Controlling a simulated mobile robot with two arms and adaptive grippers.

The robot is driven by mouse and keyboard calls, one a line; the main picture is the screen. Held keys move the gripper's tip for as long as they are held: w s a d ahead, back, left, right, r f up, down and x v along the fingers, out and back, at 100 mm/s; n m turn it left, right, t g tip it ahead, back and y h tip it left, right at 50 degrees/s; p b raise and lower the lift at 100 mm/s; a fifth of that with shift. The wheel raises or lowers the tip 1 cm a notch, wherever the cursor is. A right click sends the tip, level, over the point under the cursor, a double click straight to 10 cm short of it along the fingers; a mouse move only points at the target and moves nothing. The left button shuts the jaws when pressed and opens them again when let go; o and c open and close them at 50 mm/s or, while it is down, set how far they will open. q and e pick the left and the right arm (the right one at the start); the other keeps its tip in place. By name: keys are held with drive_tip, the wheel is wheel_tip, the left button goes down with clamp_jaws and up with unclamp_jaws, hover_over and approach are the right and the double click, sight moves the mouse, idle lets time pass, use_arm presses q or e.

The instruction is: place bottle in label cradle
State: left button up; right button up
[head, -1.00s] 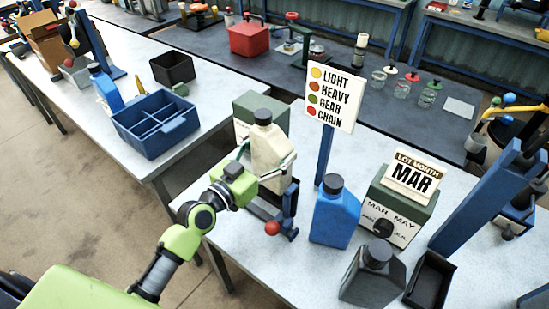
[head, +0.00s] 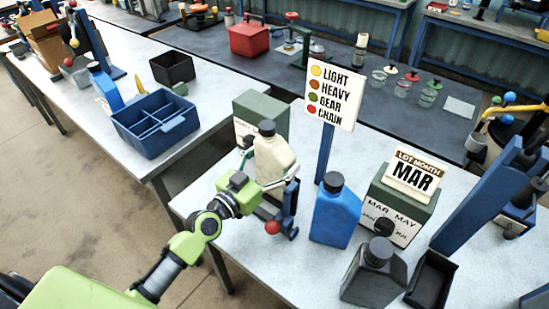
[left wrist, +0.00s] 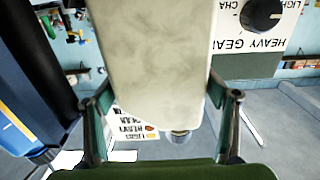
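The cream bottle (head: 273,160) with a black cap is tilted a little in the head view. My left gripper (head: 262,186) has its fingers on both sides of the bottle's body. In the left wrist view the bottle (left wrist: 150,50) fills the space between the two fingers (left wrist: 162,105), which press against its sides. A blue fixture with a red knob (head: 272,227), seemingly the label cradle (head: 290,208), is at the table's near edge, just below the bottle. I cannot tell whether the bottle's base touches it. My right gripper is not in view.
A green box (head: 262,108) stands behind the bottle. A blue bottle (head: 335,215), a sign post (head: 325,152) and a dark grey bottle (head: 372,275) stand to the right. A green month box (head: 398,207) is farther right. A table gap lies to the left.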

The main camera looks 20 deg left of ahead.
use_arm(q)
drive_tip(key=shift+r, duration=0.1)
drive_tip(key=shift+s+a, duration=0.1)
drive_tip(key=shift+s, duration=0.05)
drive_tip(key=b+v, duration=0.3)
drive_tip(key=v, duration=0.8)
drive_tip(key=shift+s, duration=0.3)
drive_tip(key=shift+a, duration=0.1)
idle(0.5)
